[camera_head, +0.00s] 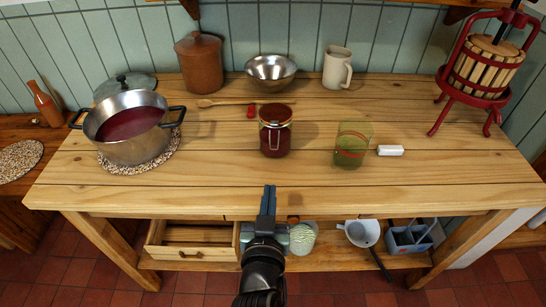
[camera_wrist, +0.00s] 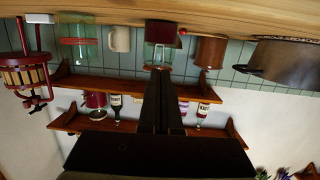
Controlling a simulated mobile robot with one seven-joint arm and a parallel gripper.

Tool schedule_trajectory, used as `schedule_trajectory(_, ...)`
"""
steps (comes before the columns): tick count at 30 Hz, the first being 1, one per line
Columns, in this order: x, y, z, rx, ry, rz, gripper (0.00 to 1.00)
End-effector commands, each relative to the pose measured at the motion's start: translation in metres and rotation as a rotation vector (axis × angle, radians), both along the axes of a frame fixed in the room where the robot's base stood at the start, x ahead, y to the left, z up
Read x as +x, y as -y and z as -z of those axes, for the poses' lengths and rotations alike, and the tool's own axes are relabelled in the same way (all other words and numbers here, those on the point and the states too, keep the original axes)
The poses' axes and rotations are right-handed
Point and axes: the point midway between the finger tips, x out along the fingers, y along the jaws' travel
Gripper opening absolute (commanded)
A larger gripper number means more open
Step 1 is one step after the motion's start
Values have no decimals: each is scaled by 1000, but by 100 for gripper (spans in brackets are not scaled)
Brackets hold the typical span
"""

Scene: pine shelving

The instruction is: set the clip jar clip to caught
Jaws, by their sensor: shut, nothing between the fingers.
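The clip jar (camera_head: 275,138) stands upright on the middle of the table, with dark red contents and a reddish-brown lid on top.
A green glass (camera_head: 351,145) and a white block (camera_head: 390,150) are right of the jar. A steel pot (camera_head: 140,148) stands left, a wooden spoon (camera_head: 225,102) and steel bowl (camera_head: 270,72) behind. A red press (camera_head: 480,75) is far right. An open drawer (camera_head: 190,240) is below. The front middle tabletop is clear.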

Motion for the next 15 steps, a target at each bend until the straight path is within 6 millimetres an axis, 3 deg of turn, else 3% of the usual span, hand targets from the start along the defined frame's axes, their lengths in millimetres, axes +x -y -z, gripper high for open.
schedule_trajectory(15, 89, 5, 12, 5, 2, 2, 0)
